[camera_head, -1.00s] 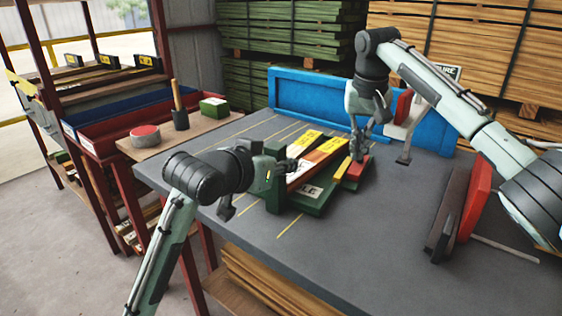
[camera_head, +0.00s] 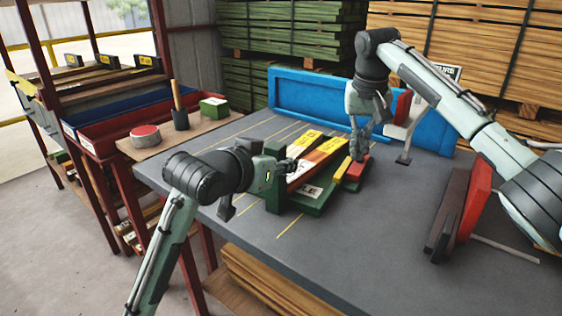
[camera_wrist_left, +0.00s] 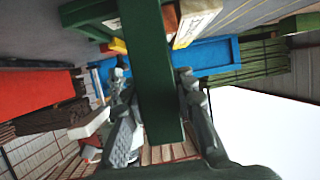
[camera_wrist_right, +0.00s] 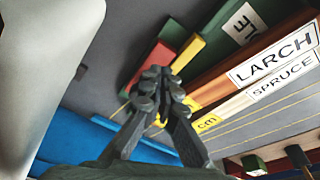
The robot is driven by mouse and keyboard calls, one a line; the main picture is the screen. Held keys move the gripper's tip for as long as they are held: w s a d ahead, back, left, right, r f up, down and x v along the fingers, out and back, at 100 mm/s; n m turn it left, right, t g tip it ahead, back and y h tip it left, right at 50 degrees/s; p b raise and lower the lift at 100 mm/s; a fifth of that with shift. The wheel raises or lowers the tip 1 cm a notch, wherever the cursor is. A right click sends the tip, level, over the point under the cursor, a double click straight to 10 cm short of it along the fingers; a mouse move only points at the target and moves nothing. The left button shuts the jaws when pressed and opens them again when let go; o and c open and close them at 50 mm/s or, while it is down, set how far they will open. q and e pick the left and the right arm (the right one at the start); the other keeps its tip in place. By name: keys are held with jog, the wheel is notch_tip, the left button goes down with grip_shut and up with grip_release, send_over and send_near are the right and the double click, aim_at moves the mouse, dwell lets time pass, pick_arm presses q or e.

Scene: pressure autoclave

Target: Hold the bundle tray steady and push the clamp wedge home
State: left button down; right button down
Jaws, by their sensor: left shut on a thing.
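The bundle tray (camera_head: 318,204) is green with a tall end post (camera_head: 274,182) and lies on the grey bench. Labelled boards (camera_head: 320,150) lie along it, with larch and spruce labels readable in the right wrist view (camera_wrist_right: 272,62). My left gripper (camera_head: 288,167) is shut on the post; its fingers flank the green post in the left wrist view (camera_wrist_left: 155,85). A yellow strip (camera_head: 342,169), seemingly the clamp wedge, lies beside a red block (camera_head: 357,170). My right gripper (camera_head: 357,155) is at the red block's far end, fingertips together (camera_wrist_right: 160,78); contact is unclear.
A blue trough (camera_head: 315,97) stands along the bench's back edge. A red panel on a dark base (camera_head: 472,200) stands at the right. A small side table holds a red-topped tin (camera_head: 145,135) and a green box (camera_head: 214,108). The bench front is clear.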

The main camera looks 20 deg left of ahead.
aim_at(354, 170)
jog(key=shift+f, duration=0.15)
dwell(0.3)
jog(key=shift+f, duration=1.55)
jog(key=shift+r, duration=0.1)
notch_tip(354, 170, up, 7)
jog(key=s, duration=0.2)
jog(key=shift+a, duration=0.25)
